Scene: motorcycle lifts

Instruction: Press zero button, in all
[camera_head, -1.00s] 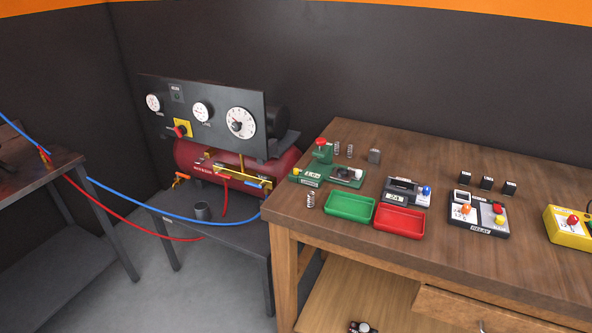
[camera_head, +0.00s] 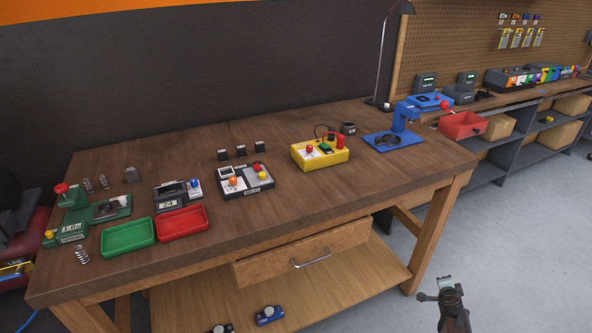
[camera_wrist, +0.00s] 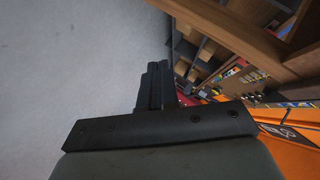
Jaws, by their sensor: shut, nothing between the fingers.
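No button label reads clearly as zero. On the wooden workbench (camera_head: 330,196), a dark grey device (camera_head: 170,198) has a display and a blue button (camera_head: 195,183). A relay device (camera_head: 246,186) carries orange, red and yellow knobs or buttons. A green press-like fixture (camera_head: 90,212) with a red top stands at the left. My gripper (camera_head: 444,288) is low at the right, in front of the bench over the floor, touching nothing. Its closed fingers also show in the wrist view (camera_wrist: 154,85).
Green (camera_head: 128,237) and red (camera_head: 182,223) trays lie near the bench's front edge. A blue stand (camera_head: 393,137) and a lamp (camera_head: 388,60) are at its right end. A drawer (camera_head: 300,254) is below. Grey floor is clear at right.

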